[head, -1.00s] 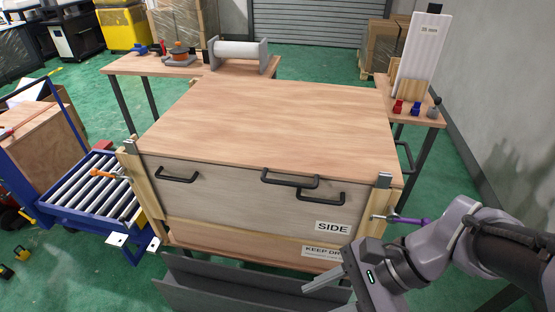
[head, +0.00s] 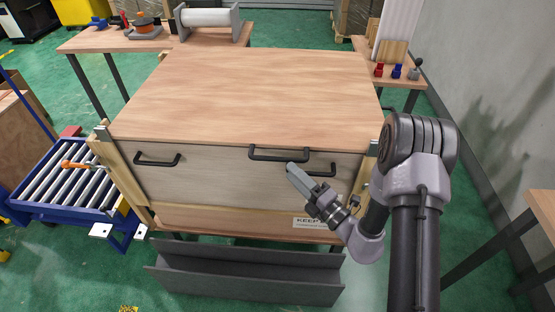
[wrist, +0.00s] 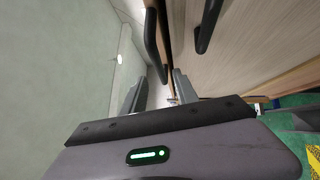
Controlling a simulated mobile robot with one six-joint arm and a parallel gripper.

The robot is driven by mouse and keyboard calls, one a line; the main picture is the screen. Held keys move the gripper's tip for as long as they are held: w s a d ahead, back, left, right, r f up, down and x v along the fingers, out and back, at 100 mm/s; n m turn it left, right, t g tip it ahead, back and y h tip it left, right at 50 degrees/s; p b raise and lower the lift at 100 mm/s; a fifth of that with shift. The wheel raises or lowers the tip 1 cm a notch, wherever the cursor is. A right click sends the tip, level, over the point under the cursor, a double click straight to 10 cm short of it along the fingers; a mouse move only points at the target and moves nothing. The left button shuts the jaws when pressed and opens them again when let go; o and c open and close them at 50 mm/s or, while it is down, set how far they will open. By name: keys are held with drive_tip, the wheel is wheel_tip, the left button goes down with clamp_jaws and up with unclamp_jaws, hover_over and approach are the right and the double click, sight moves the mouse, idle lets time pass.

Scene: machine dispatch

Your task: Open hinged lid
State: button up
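The hinged lid (head: 250,95) is a flat wooden panel lying closed on a large crate (head: 220,185). A black bar handle (head: 279,156) sits at the lid's front edge, and it seems to be the dark bar (wrist: 152,45) in the wrist view. My gripper (head: 293,170) is just below and right of this handle in the head view. In the wrist view its two fingers (wrist: 155,88) are apart with nothing between them, and the bar is ahead of the gap. I cannot tell whether a finger touches it.
Two more black handles, at left (head: 158,160) and right (head: 318,170), are on the crate's front panel. Metal latches (head: 102,133) stand at its front corners. A grey trough (head: 250,272) lies below the front. A roller conveyor (head: 65,180) is at left, and a wall is at right.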

sight(278, 159)
drive_tip(key=x, duration=0.7)
drive_tip(key=shift+w, duration=0.1)
clamp_jaws()
idle(1.1)
